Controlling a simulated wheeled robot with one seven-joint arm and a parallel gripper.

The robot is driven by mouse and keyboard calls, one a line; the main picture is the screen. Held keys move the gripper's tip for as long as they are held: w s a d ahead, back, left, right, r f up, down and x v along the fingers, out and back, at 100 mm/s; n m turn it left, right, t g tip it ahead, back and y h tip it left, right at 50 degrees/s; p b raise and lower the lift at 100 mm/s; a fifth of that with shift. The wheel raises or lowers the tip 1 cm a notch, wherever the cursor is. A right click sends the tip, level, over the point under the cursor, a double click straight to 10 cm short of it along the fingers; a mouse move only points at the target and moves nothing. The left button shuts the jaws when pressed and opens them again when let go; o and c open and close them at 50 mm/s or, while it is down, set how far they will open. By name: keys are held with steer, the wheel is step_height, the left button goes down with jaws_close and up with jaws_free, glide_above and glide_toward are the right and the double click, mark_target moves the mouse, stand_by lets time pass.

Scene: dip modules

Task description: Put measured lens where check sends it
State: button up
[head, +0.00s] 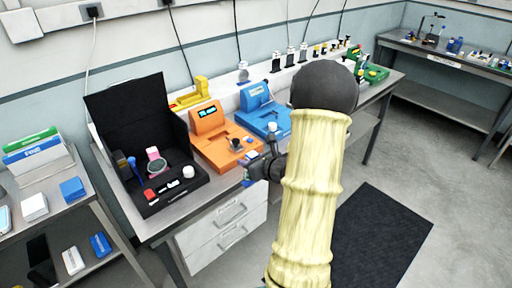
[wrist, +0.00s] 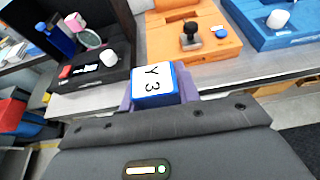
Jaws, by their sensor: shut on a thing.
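My gripper (head: 257,169) is in front of the bench edge, below the orange device. It is shut on a small blue block with a white face (wrist: 153,84) marked with a "Y" and another dark character. The wrist view shows the block between the purple fingertips. A round grey-green disc (head: 157,168), which looks like a lens, is in the open black case (head: 140,201); it also shows in the wrist view (wrist: 88,40). The orange device (head: 207,119) has a small lit display and a black knob. The blue device (head: 254,97) with a white knob stands to its right.
A yellow device (head: 190,95) and several small black stands line the back ledge. A side shelf at left holds a white box (head: 34,207) and a blue box (head: 72,189). Floor around the dark mat (head: 375,235) is clear.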

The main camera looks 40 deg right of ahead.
steer(key=s+a+f, duration=0.1)
steer(key=a+f, duration=1.1)
steer(key=f, duration=0.3)
steer(key=s+a+f+h, duration=0.1)
steer(key=a+f, duration=1.1)
steer(key=f, duration=0.4)
steer(key=shift+m, duration=0.4)
steer(key=shift+w+r, duration=0.1)
step_height(320, 180, up, 3)
steer(key=p, duration=0.3)
